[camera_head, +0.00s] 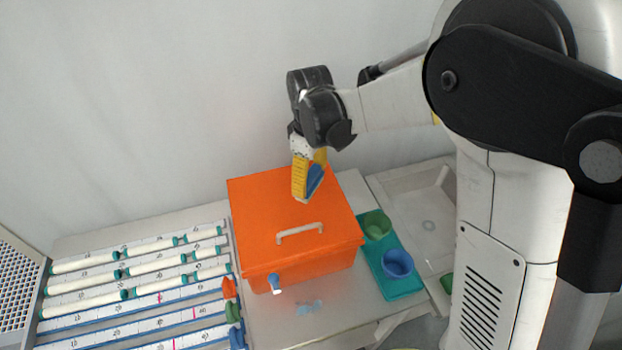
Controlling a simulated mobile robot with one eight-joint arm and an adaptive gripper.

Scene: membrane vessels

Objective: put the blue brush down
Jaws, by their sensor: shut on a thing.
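My gripper (308,181) is above the back part of an orange box's lid, its yellow fingers pointing down. It is shut on a blue thing (315,182), which I take for the blue brush; the fingers hide much of it. I cannot tell whether its lower end touches the lid.
The orange box (257,215) has a pale lid handle (300,233). A small blue piece with a white end (275,283) is at its front. A teal tray (405,288) holds a green cup (376,225) and blue cup (397,263). White tubes (82,300) lie on scales at left.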

